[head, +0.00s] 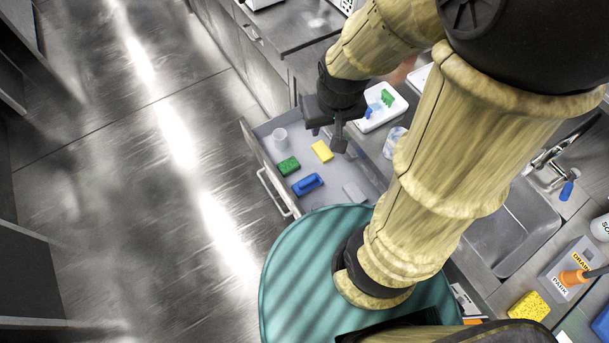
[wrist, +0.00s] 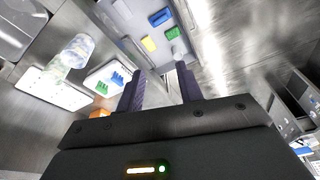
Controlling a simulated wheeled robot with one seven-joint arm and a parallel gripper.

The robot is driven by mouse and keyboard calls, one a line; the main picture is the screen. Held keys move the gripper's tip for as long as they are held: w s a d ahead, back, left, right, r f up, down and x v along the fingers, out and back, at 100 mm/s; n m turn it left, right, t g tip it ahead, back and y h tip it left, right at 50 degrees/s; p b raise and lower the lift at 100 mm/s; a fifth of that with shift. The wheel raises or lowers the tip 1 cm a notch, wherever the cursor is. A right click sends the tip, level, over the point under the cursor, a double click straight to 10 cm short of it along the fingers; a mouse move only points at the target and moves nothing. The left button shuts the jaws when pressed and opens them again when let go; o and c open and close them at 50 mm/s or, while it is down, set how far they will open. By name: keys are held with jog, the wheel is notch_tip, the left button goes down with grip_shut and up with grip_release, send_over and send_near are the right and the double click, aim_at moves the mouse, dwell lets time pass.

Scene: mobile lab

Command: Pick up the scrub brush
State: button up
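A blue block-like object with a raised handle, which looks like the scrub brush (head: 308,184), lies in the open drawer (head: 262,131). In the wrist view it shows as a small blue shape (wrist: 159,17) near the top edge. Beside it lie a green sponge (head: 288,166) and a yellow sponge (head: 322,151). My gripper (head: 340,143) is above the far right part of the drawer, apart from the brush. In the wrist view my gripper (wrist: 161,80) has its two dark fingers spread with nothing between them.
A white cup (head: 280,138) stands in the drawer's far corner. A white tray (head: 401,105) with green and blue items and a clear beaker (head: 394,142) stand on the counter. A sink (head: 515,225) is at right. The floor (head: 130,180) left of the drawer is clear.

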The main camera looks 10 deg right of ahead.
jog(key=shift+w+d, duration=0.15)
jog(key=shift+w, duration=0.25)
jog(key=o, duration=0.3)
jog(key=shift+s, duration=0.3)
jog(key=o, duration=0.4)
jog(key=shift+f+b, duration=0.35)
jog(key=o, duration=0.7)
jog(key=b+x, duration=0.1)
jog(key=x, duration=0.1)
jog(key=b+x, duration=0.1)
jog(key=shift+w+f+b, duration=0.35)
jog(key=shift+w, duration=0.05)
jog(key=w+f+n+g+b, duration=0.1)
jog(key=w+f+b, duration=0.3)
jog(key=f, duration=0.6)
jog(key=w+f+n+b, duration=0.1)
jog(key=w+f+b, duration=0.3)
jog(key=f+b, duration=0.5)
jog(key=w+f+n+g+b, duration=0.1)
jog(key=w+f+b, duration=0.2)
jog(key=f+b, duration=0.4)
notch_tip(320, 180, down, 6)
jog(key=shift+w+a+f+n+g, duration=0.25)
jog(key=shift+w+n+g, duration=0.05)
jog(key=shift+w, duration=0.1)
jog(key=shift+r, duration=0.1)
jog(key=b, duration=0.3)
send_over(308, 182)
notch_tip(308, 182, down, 12)
jog(key=shift+a+f, duration=0.1)
